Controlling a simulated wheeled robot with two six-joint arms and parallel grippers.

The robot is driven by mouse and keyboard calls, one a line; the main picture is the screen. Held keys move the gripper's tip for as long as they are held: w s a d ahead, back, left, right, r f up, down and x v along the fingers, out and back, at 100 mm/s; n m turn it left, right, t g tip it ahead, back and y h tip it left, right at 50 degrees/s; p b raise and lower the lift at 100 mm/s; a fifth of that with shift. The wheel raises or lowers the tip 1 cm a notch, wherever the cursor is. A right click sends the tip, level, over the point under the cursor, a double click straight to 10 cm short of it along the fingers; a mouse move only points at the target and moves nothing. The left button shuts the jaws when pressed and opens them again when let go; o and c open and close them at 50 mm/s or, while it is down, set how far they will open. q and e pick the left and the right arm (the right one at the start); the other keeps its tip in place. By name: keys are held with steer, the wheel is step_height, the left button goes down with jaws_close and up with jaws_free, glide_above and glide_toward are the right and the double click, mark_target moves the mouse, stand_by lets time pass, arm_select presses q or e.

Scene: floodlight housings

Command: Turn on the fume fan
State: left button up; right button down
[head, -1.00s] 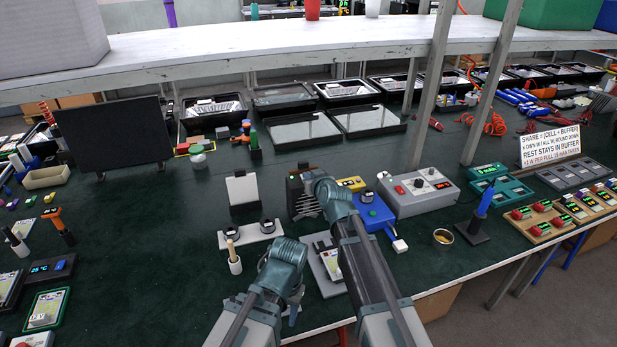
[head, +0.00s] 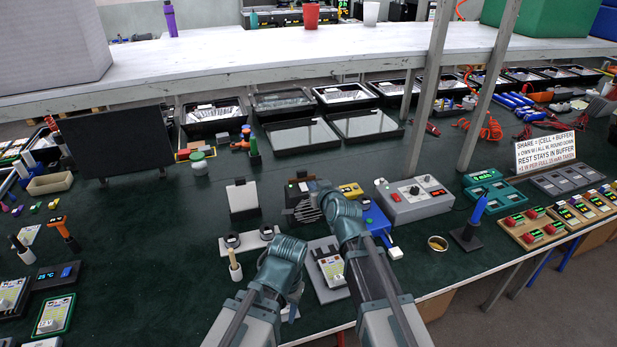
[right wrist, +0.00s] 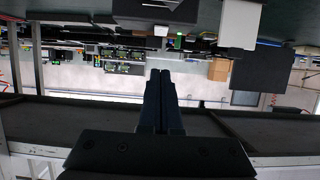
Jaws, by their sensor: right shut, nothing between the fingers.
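I cannot tell for certain which thing is the fume fan. A dark upright box (head: 298,188) with a small light on top stands at mid-table, partly hidden by my right arm; it may be the fan. My right gripper's wrist is close in front of it in the head view, by a grey finned part, and whether they touch is unclear. In the right wrist view my right gripper (right wrist: 161,76) is shut with nothing between its fingers. My left gripper (head: 292,304) is low over the front of the table, mostly hidden behind its own wrist.
A white upright panel (head: 242,198) stands left of the dark box. A grey control box (head: 413,203) with a red button and a blue box (head: 375,220) are to the right. A blue pen-like tool (head: 478,210) stands in a holder. Shelf posts (head: 428,95) rise behind.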

steer(key=s, duration=0.1)
steer(key=s+d, duration=0.1)
steer(key=s, duration=0.1)
steer(key=shift+s+d+r, duration=0.1)
steer(key=shift+s+r, duration=0.1)
steer(key=shift+s, duration=0.1)
steer(key=s+a+f+n+g+p, duration=0.1)
steer(key=s+a+f+g, duration=0.2)
steer(key=s+f+g, duration=0.55)
steer(key=s+d+f+g+h, duration=0.1)
steer(key=s+d+g+h, duration=0.1)
steer(key=s, duration=0.7)
steer(key=s+d+f+g+h+p, duration=0.1)
steer(key=s+d+f+g+h, duration=0.1)
steer(key=s, duration=0.8)
steer(key=shift+d+f+m+g+h, duration=0.35)
steer(key=shift+d+g+h, duration=0.2)
steer(key=shift+d+h, duration=0.25)
